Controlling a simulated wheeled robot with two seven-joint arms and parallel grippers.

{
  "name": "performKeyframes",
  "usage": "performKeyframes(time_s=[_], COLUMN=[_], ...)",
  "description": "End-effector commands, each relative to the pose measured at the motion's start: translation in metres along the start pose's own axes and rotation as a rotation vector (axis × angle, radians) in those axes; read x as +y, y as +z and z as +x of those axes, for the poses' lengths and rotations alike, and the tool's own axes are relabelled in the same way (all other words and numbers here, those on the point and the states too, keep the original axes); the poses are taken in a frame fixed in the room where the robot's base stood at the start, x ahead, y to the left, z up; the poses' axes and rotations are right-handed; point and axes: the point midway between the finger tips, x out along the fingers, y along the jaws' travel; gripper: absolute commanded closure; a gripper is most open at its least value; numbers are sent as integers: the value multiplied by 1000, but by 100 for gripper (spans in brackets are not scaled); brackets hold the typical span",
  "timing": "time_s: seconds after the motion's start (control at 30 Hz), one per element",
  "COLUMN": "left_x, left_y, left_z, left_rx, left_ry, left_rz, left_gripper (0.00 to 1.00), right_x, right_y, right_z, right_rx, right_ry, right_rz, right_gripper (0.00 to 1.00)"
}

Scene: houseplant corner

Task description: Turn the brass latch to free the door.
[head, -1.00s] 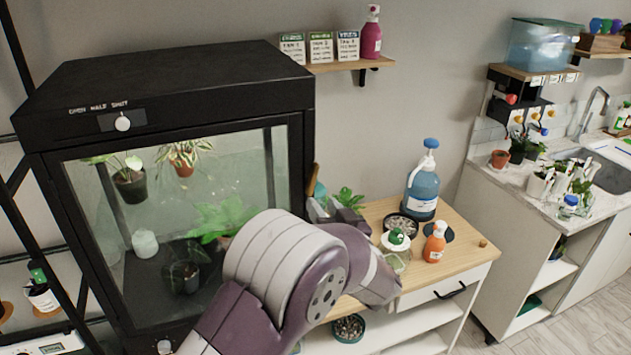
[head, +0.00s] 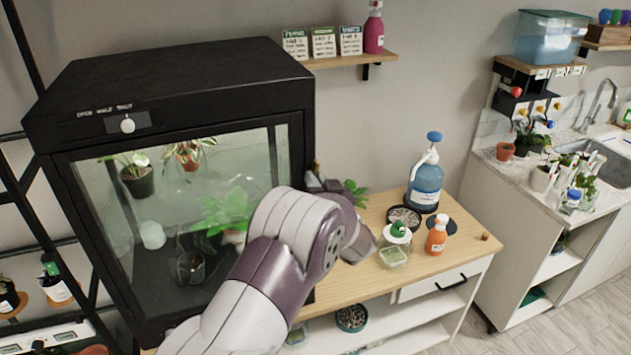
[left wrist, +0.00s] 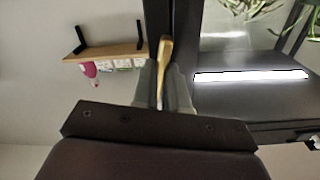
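The brass latch (left wrist: 165,48) is a slim upright lever at the cabinet's front edge in the left wrist view; only its tip (head: 316,165) shows in the head view. My left gripper (left wrist: 162,88) has its two grey fingers close on either side of the latch's lower part, with hardly any gap, and looks shut on it. In the head view the left gripper (head: 325,182) is at the right side of the black cabinet, partly hidden by my arm. The glass door (head: 165,215) of the cabinet looks closed. My right gripper is not in view.
Potted plants stand and hang inside the black cabinet (head: 170,85). To its right, a wooden-topped bench (head: 455,258) holds a blue spray bottle (head: 425,185), an orange bottle (head: 436,238) and a green-topped jar (head: 395,248). A wall shelf (head: 345,61) is above.

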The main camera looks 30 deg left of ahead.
Motion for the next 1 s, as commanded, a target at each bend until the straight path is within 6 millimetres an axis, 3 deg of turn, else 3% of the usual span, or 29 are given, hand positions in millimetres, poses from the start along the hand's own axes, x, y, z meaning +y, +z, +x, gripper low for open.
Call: performKeyframes(time_s=[0.27, 0.6, 0.63, 0.7, 1.0], left_x=[1, -1, -1, -1, 0], left_y=[7, 1, 1, 1, 1], left_z=[1, 1, 1, 1, -2], left_rx=[1, -3, -3, -3, -1], left_ry=[-4, -4, -4, -4, -3], left_rz=[-214, -262, -262, -261, -260], left_gripper=[100, 100, 77, 62, 62], right_x=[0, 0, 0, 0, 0], right_y=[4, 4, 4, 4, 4], right_z=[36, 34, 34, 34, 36], right_rx=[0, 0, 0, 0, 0], right_ry=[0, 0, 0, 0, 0], right_rz=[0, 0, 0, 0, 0], right_gripper=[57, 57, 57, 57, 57])
